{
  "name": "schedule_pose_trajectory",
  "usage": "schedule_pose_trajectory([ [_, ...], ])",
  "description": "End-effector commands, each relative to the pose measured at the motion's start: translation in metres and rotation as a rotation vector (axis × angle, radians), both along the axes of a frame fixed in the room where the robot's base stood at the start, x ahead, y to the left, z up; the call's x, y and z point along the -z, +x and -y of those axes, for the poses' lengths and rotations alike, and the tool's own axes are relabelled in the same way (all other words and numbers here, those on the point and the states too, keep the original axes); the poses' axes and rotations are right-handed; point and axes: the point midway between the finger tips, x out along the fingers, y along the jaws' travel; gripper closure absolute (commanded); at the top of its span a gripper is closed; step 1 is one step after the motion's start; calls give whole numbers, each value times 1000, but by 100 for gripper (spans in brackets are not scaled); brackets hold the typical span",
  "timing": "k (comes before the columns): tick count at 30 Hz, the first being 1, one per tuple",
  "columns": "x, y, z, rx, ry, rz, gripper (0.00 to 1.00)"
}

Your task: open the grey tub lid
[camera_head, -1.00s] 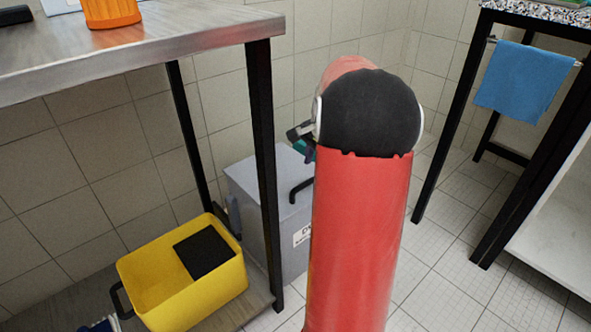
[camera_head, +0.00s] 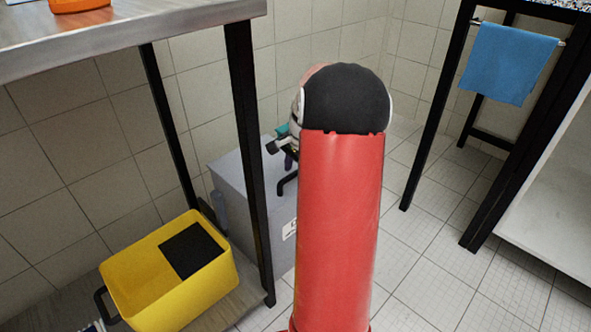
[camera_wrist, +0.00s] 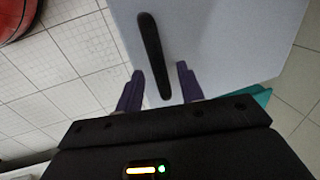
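The grey tub (camera_head: 232,165) stands on the floor behind the table leg, its lid down. The lid (camera_wrist: 225,40) carries a black bar handle (camera_wrist: 154,55), which also shows beside my arm in the head view (camera_head: 288,180). My gripper (camera_wrist: 158,82) is open in the wrist view, its two purple fingers apart on either side of the handle's near end. I cannot tell whether the fingers are level with the handle or above it. In the head view my red arm hides the right part of the tub and most of the gripper.
A yellow bin (camera_head: 150,285) with a black patch sits on the low shelf at left. A metal table (camera_head: 130,30) with black legs (camera_head: 247,150) stands close to the tub. A blue towel (camera_head: 508,62) hangs at right. Tiled floor (camera_head: 425,270) is clear between.

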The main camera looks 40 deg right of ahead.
Motion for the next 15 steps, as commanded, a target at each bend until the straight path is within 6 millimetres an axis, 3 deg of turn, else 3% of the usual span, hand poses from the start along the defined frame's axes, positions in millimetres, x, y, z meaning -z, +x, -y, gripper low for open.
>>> schedule_pose_trajectory([
  [2,0,0,0,0,0,0,65],
  [10,0,0,0,0,0,0,100],
  [15,0,0,0,0,0,0,100],
])
